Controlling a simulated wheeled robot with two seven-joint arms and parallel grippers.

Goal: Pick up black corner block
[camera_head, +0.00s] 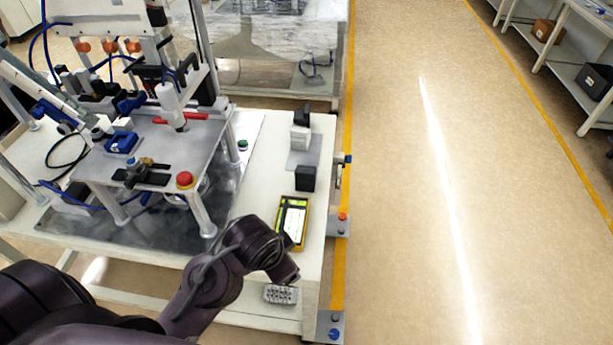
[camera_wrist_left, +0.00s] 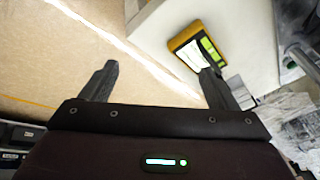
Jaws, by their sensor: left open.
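Two black blocks stand on the white bench top in the head view. One black block (camera_head: 305,178) is just beyond the yellow device, at the front edge of a grey plate. The other black block (camera_head: 302,115) is further back, beside a white block. I cannot tell which is the corner block. My left arm reaches in from the left over the bench's near end, short of both blocks; its fingers are not clear there. In the left wrist view my left gripper (camera_wrist_left: 160,70) is open, with nothing between its fingers. My right gripper is not in view.
A yellow device with a screen (camera_head: 291,221) lies close to my left wrist; it also shows in the wrist view (camera_wrist_left: 199,50). A grey studded piece (camera_head: 281,294) is below the wrist. A metal fixture table (camera_head: 160,150) with a red button stands left. Open floor lies right.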

